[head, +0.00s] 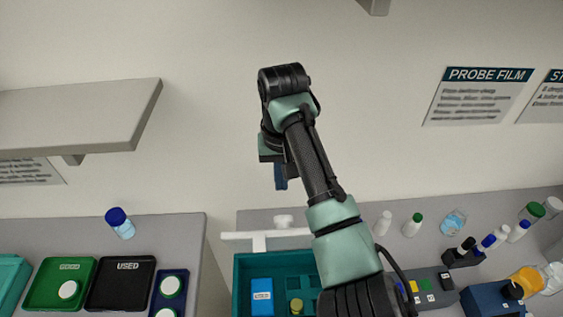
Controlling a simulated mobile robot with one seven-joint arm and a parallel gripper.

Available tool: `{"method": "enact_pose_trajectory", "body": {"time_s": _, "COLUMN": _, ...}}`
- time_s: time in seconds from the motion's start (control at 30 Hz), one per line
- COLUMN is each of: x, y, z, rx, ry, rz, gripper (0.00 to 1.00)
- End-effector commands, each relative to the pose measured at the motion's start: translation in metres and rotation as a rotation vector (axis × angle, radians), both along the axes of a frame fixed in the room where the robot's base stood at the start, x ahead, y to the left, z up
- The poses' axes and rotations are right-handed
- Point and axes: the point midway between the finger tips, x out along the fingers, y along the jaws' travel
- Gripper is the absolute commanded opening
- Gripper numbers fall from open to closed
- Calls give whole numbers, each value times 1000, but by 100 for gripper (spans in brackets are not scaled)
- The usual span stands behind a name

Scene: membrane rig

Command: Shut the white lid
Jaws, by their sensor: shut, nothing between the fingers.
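A teal open-topped box (241,285) stands at the bottom centre, partly hidden by my arm. A white bar-like piece (240,236) runs along its back edge, with a white knob-like part (284,221) behind it. This may be the white lid, but its shape and angle are hard to tell. Inside the box are a blue labelled packet (262,296) and a small olive-capped item (296,305). My gripper (281,184) is shut and empty, pointing down, above and apart from the white piece. My arm hides the box's right side.
The left bench holds a blue-capped bottle (120,223), a green GOOD tray (47,284) and a black USED tray (121,284). Several bottles and a dark block (433,288) crowd the right bench. A grey shelf (75,118) juts out upper left. A gap separates the benches.

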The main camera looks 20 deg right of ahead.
Motion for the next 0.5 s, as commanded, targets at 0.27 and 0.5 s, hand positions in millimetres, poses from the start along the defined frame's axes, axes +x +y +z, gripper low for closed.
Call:
{"method": "enact_pose_trajectory", "body": {"time_s": 0.27, "x": -24, "y": 4, "z": -16, "rx": 0, "ry": 1, "rz": 0, "gripper": 0}}
{"method": "enact_pose_trajectory", "body": {"time_s": 0.5, "x": -36, "y": 7, "z": -23, "rx": -1, "ry": -1, "rz": 1, "gripper": 0}}
